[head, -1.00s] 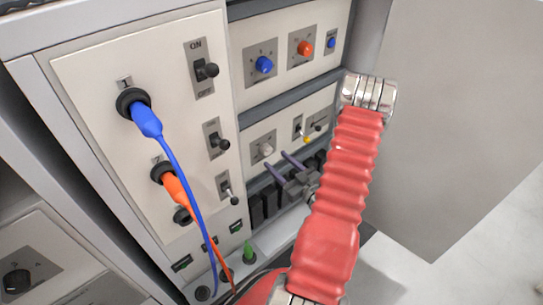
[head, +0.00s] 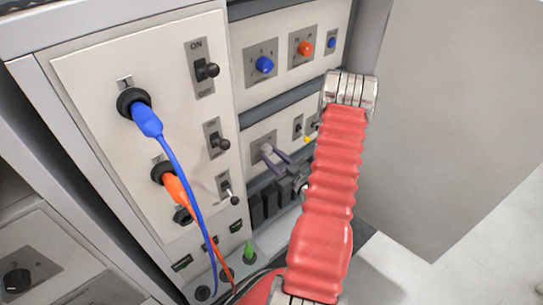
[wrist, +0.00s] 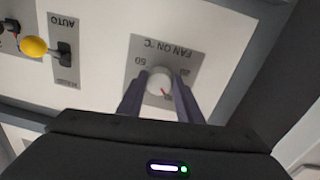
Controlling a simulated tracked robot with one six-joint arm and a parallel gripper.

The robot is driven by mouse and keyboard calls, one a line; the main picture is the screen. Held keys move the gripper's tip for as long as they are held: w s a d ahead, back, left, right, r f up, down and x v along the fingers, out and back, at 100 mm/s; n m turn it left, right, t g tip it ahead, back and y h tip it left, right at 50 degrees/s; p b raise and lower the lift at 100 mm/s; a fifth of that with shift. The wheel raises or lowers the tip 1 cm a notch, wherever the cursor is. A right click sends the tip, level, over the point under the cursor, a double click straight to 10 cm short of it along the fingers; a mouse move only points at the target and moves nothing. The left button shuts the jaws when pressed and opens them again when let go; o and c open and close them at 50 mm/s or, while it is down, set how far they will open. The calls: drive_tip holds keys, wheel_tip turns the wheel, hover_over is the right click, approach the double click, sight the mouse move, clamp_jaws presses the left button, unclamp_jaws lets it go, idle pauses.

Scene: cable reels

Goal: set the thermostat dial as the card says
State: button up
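The thermostat dial (wrist: 160,80) is a pale round knob with a red mark, on a grey plate (wrist: 143,48) lettered "FAN ON °C". The lettering is upside down in the wrist view; "50" is legible beside the dial. In the head view the dial (head: 265,149) is on the lower panel. My gripper (wrist: 159,85) is open, its two purple fingers on either side of the dial; it also shows in the head view (head: 268,154). A small gap seems to show beside the knob; contact is unclear. I see no card.
A blue knob (head: 264,64) and an orange knob (head: 305,48) are on the panel above. Switches, including one with a yellow tip (wrist: 33,46), are beside the dial. Blue (head: 175,165) and orange (head: 188,205) cables hang at the left. A grey wall (head: 440,120) stands right.

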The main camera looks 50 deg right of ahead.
drive_tip(key=c, duration=0.5)
drive_tip(key=shift+m, duration=0.4)
drive_tip(key=o, duration=1)
drive_tip(key=shift+s, duration=0.1)
drive_tip(key=s, duration=0.4)
drive_tip(key=s+a, duration=0.1)
drive_tip(key=s, duration=0.4)
drive_tip(key=s+a, duration=0.1)
drive_tip(key=s, duration=0.3)
drive_tip(key=shift+s, duration=0.25)
drive_tip(key=shift+s, duration=0.15)
